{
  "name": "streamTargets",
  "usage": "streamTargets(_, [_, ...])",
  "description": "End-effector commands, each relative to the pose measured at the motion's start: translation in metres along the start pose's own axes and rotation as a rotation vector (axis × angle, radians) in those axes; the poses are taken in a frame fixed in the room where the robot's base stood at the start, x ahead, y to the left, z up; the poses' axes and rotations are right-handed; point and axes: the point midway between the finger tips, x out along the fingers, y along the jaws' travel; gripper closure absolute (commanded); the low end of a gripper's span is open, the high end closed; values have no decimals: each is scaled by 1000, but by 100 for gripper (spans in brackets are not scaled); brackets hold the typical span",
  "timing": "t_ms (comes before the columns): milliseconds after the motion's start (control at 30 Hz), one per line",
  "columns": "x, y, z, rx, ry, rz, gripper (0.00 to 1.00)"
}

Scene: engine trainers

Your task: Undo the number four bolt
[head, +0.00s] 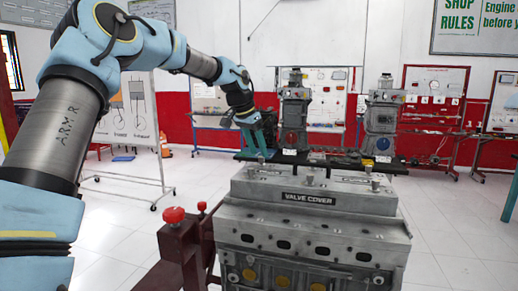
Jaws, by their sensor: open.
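My gripper (259,152) points down over the left back part of the cover. It is open, with teal fingers, close to the left bolt in the picture. I cannot tell whether it touches anything.
A dark rail (393,168) with two upright grey machine parts, a left one (294,112) and a right one (381,122), stands behind the cover. A dark red stand with a red knob (173,215) is at front left. A whiteboard (130,130) stands behind. White floor is free on the right.

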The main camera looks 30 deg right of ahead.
Motion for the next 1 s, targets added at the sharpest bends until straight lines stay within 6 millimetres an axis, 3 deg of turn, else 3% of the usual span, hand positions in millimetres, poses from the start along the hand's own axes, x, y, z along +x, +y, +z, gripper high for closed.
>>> streamTargets(200, [17,0,-1,-1,1,0,46])
streamTargets(500, [20,0,0,-1,1,-1,46])
streamTargets(1000, [19,0,0,-1,1,-1,100])
